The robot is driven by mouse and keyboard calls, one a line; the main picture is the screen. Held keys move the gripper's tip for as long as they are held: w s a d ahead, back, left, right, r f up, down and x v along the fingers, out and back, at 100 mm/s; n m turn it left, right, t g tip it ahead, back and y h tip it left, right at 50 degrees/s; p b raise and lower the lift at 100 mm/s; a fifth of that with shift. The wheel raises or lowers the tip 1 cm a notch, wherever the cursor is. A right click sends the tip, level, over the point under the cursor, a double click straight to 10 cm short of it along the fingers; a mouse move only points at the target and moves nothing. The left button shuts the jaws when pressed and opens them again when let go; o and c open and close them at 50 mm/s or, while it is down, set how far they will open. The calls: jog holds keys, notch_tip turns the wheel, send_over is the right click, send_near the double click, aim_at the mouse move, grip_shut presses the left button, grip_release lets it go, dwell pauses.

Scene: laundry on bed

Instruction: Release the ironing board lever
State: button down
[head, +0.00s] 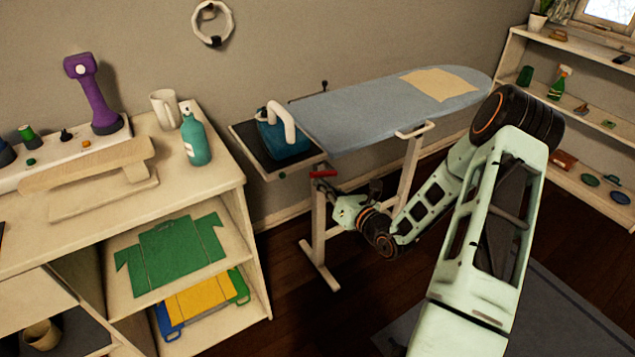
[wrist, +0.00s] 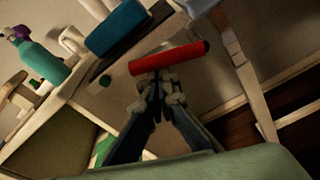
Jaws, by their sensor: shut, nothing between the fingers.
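The red lever (head: 322,173) sits under the near end of the ironing board (head: 375,110), below the iron rest. In the wrist view the red lever (wrist: 168,58) lies across the picture, just beyond my fingertips. My gripper (head: 340,203) is just below the lever in the head view. In the wrist view my gripper (wrist: 160,84) has its fingertips drawn together right at the lever's near side. The fingers look shut with nothing held. I cannot tell whether they touch the lever.
A teal iron (head: 283,138) stands on the dark rest (head: 249,142) above the lever. The board's pale legs (head: 319,225) are close to my gripper. A shelf unit (head: 215,180) with folded clothes stands left. Open floor (head: 290,300) lies in front.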

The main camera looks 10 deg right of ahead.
aim_at(329, 169)
jog(key=r+m+p, duration=0.1)
jog(key=m+p, duration=0.1)
jog(key=r+m+p, duration=0.1)
jog(key=m+p, duration=0.1)
jog(key=shift+d+r+y, duration=0.35)
jog(key=shift+r+y, duration=0.05)
jog(key=m+p, duration=0.1)
jog(key=d+r+m+p, duration=0.1)
jog(key=m+p, duration=0.1)
jog(key=shift+w+d+r+m+y, duration=0.2)
jog(key=shift+w+r+m+y, duration=0.1)
jog(key=shift+m, duration=0.1)
jog(key=shift+d, duration=0.1)
dwell(0.3)
